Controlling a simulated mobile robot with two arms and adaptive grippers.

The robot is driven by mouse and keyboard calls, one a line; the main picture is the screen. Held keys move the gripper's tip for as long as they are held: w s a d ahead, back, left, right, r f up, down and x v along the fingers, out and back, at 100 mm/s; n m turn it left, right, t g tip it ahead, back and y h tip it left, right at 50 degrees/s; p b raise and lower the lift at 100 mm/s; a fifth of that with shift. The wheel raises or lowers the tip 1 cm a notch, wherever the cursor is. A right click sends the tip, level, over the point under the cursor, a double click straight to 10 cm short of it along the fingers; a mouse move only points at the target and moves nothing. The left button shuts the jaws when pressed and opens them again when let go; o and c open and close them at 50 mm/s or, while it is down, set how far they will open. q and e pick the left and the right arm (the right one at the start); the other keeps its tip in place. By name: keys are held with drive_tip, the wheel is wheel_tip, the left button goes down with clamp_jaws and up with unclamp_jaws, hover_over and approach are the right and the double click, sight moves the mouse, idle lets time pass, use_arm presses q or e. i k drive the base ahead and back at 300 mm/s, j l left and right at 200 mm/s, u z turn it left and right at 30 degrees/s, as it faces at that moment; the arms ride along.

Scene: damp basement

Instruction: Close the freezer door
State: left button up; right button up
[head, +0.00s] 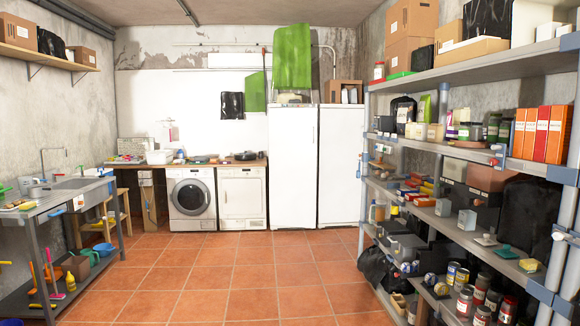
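Two tall white upright cabinets stand side by side against the back wall, a left one (293,167) and a right one (341,165). I cannot tell which of them is the freezer. Their fronts look flat and a narrow dark line runs between them. No opened door or inside shelf shows on either; from this distance I cannot tell whether a door is slightly ajar. The lower right edge of the right cabinet is close behind the shelving. Neither of my grippers is in view.
A tiled floor (230,270) lies clear up to the cabinets. A loaded metal shelf (470,70) lines the right side. A sink bench (75,190) stands at left. A washing machine (191,199) and a second white appliance (242,198) stand left of the cabinets.

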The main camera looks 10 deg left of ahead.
sight(292, 132)
drive_tip(key=i+u, duration=0.4)
drive_tip(key=i, duration=0.7)
drive_tip(key=i+u, duration=0.1)
drive_tip(key=i, duration=2.2)
drive_tip(key=i+z, duration=0.15)
drive_tip(key=i, duration=0.4)
drive_tip(key=i+z, duration=0.2)
drive_tip(key=i, duration=0.4)
drive_tip(key=i+z, duration=0.15)
drive_tip(key=i, duration=0.45)
drive_tip(key=i+j+z, duration=0.2)
drive_tip(key=i, duration=0.35)
drive_tip(key=i+u, duration=0.1)
drive_tip(key=i, duration=0.5)
drive_tip(key=i+u, duration=0.1)
drive_tip(key=i, duration=0.5)
drive_tip(key=i+l+u, duration=0.1)
drive_tip(key=i, duration=0.5)
drive_tip(key=i+l+u, duration=0.1)
drive_tip(key=i, duration=0.5)
drive_tip(key=l, duration=0.1)
